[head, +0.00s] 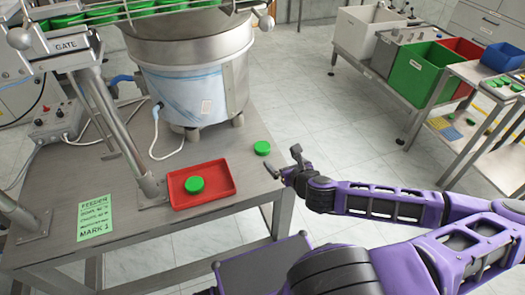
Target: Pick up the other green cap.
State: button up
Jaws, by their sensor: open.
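One green cap (262,148) lies on the bare grey table top (120,170), near its right edge. Another green cap (195,184) sits in the red tray (224,172) on the table. My gripper (288,163) is just right of the cap on the bare table, at the table's right edge. It is empty and apart from the cap. The fingers are small and dark in this view, and the gap between them is hard to make out.
A large metal feeder bowl (195,75) stands behind the caps. A slanted metal post (128,130) rises left of the tray. A rail with several green caps runs at the top left. A green crate (425,72) and other bins stand on a bench at the right.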

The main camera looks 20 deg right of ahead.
jog(key=shift+w+a+f+b, duration=0.1)
jog(key=shift+w+f+b, duration=0.5)
jog(key=shift+b, duration=0.45)
jog(key=b, duration=0.3)
send_near(263, 147)
jog(key=x, duration=0.3)
jog(key=shift+w+f, duration=0.15)
jog(key=shift+w, duration=0.15)
jog(key=shift+x, duration=2.7)
jog(key=c, duration=1.3)
